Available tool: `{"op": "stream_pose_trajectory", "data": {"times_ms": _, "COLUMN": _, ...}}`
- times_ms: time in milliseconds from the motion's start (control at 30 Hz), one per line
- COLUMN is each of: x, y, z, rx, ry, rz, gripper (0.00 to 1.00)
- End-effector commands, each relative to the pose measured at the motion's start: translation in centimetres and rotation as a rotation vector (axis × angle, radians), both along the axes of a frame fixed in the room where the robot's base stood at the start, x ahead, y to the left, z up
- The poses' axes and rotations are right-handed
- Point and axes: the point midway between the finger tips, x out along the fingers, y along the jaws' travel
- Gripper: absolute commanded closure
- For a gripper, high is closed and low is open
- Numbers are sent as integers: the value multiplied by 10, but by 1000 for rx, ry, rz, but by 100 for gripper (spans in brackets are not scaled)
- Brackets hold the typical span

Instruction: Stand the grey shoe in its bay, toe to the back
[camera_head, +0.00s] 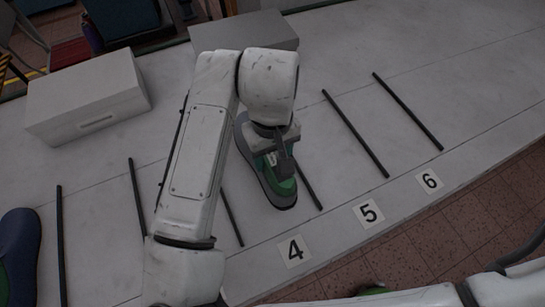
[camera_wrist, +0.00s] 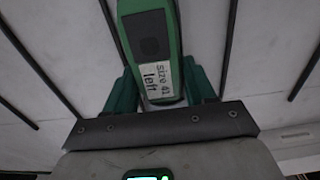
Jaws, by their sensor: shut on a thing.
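The grey shoe (camera_head: 243,130), with a green last in it, lies lengthwise between two dark rods behind the number 4 label (camera_head: 294,250). My gripper (camera_head: 276,165) is above it and shut on it, hiding its middle. In the wrist view the green last (camera_wrist: 154,38) bears a label reading "size 41 left", and the teal fingers of my gripper (camera_wrist: 160,88) are on both sides of it. Which end is the toe, and whether the sole touches the table, I cannot tell.
More dark rods divide the grey table, with labels 5 (camera_head: 369,213) and 6 (camera_head: 429,181) to the right; those bays look empty. A blue shoe (camera_head: 20,245) stands at the far left. A grey box (camera_head: 88,95) is at the back left, another (camera_head: 245,31) behind my arm.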

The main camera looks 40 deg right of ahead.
Motion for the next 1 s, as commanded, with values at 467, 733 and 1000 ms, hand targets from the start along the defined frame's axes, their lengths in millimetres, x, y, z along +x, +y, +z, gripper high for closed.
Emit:
{"op": "stream_pose_trajectory", "data": {"times_ms": 467, "x": 4, "y": -6, "z": -38, "rx": -2, "ry": -2, "rz": -1, "gripper": 100}}
{"op": "stream_pose_trajectory", "data": {"times_ms": 733, "x": 4, "y": -6, "z": -40, "rx": -2, "ry": -2, "rz": 0, "gripper": 100}}
{"op": "stream_pose_trajectory", "data": {"times_ms": 1000, "x": 4, "y": -6, "z": -41, "rx": 0, "ry": 1, "rz": 0, "gripper": 24}}
